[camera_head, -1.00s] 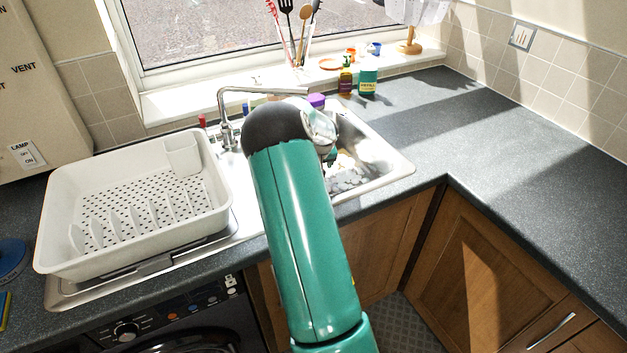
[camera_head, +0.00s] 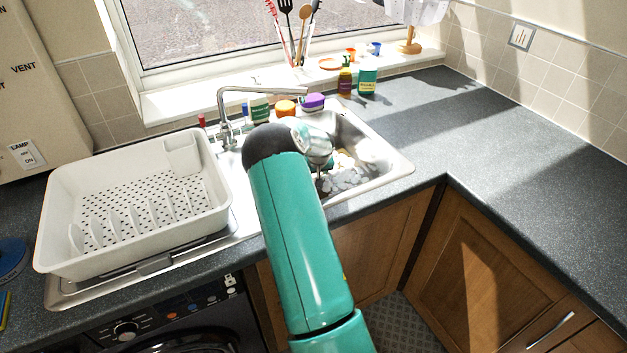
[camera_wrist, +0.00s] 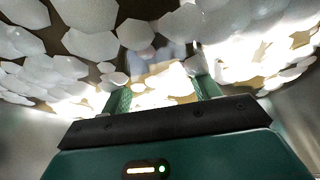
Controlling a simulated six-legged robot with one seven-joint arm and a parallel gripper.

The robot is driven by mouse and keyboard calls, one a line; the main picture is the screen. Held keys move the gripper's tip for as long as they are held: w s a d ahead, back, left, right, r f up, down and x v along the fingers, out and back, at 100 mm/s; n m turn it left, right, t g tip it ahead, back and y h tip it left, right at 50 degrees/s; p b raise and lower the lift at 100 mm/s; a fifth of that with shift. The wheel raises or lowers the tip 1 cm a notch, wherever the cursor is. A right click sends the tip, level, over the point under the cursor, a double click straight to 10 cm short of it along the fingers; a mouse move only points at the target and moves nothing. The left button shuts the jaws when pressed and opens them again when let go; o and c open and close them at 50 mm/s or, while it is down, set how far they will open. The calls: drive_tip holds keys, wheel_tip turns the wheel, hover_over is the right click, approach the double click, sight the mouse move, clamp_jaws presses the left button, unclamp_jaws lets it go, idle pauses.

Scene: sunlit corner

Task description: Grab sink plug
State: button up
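The sink (camera_head: 392,172) is a steel basin with pale, foam-like flakes (camera_head: 345,180) inside. My arm reaches over its left part, and the gripper end is mostly hidden behind my arm in the head view. In the wrist view my gripper (camera_wrist: 162,92) is low inside the basin, its two green fingers apart, among whitish flakes (camera_wrist: 90,45). A blurred greyish-pink patch shows just beyond the fingertips; I cannot tell what it is. I cannot make out the sink plug in either view.
A chrome tap (camera_head: 262,91) arches over the sink's back left. A white dish rack (camera_head: 215,210) stands on the drainer at left. Several bottles, including a teal one (camera_head: 367,78), stand behind the sink. The right worktop (camera_head: 500,130) is clear.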

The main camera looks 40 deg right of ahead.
drive_tip(key=c, duration=0.5)
drive_tip(key=shift+r, duration=0.1)
drive_tip(key=shift+r, duration=0.5)
wheel_tip(320, 180, up, 3)
drive_tip(key=shift+a+f, duration=0.1)
drive_tip(key=shift+f, duration=0.1)
drive_tip(key=s+a+r, duration=0.9)
drive_tip(key=a, duration=0.1)
drive_tip(key=shift+s+r, duration=0.15)
drive_tip(key=shift+s, duration=0.1)
